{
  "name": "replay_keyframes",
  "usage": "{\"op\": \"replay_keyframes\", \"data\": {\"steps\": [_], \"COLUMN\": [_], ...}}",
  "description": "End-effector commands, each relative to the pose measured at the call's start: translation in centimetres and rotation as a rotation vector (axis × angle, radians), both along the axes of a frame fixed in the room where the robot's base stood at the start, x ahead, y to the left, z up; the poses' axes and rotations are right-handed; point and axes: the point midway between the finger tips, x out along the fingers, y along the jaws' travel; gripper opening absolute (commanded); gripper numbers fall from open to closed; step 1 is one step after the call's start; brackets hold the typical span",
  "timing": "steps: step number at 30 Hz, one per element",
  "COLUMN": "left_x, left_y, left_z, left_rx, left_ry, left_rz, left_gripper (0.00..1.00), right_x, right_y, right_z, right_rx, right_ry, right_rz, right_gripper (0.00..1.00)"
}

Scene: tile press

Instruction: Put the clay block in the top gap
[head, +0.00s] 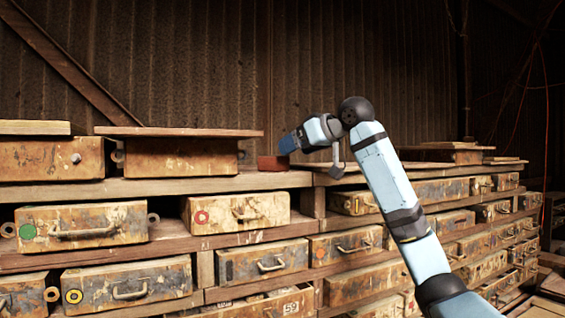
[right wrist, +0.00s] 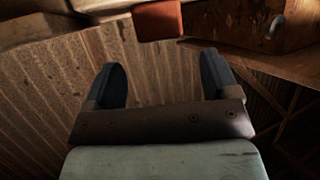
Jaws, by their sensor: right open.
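The clay block (head: 272,163) is reddish-brown and sits on the top shelf, just right of a worn wooden box under a board. In the right wrist view the block (right wrist: 157,20) shows at the top edge, beyond the fingertips and partly cut off by the frame. My right gripper (head: 290,143) is close above and to the right of the block in the head view. Its two blue fingers are apart and nothing is between them in the right wrist view (right wrist: 162,72). Which opening is the top gap I cannot tell. My left gripper is out of view.
The worn box (head: 180,158) stands left of the block, with a plank (head: 180,132) on it that overhangs to the right. Rows of drawers (head: 236,212) fill the shelves below. A corrugated wall rises behind. The top shelf (head: 230,182) has a bare front strip.

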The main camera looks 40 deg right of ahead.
Motion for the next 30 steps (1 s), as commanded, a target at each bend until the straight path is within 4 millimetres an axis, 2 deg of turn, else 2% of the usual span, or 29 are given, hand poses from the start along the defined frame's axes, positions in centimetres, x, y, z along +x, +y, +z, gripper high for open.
{"op": "replay_keyframes", "data": {"steps": [3,9,30], "left_x": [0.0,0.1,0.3], "left_y": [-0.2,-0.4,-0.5], "left_z": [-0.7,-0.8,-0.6], "left_rx": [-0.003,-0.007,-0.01], "left_ry": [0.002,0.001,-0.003], "left_rz": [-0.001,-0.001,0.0], "left_gripper": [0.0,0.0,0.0], "right_x": [-1.8,-3.3,-3.4], "right_y": [-0.1,-0.3,-0.3], "right_z": [0.6,1.3,1.4], "right_rx": [-0.002,-0.001,-0.001], "right_ry": [-0.001,0.001,0.001], "right_rz": [0.0,0.0,0.0], "right_gripper": [0.81,0.81,0.81]}}
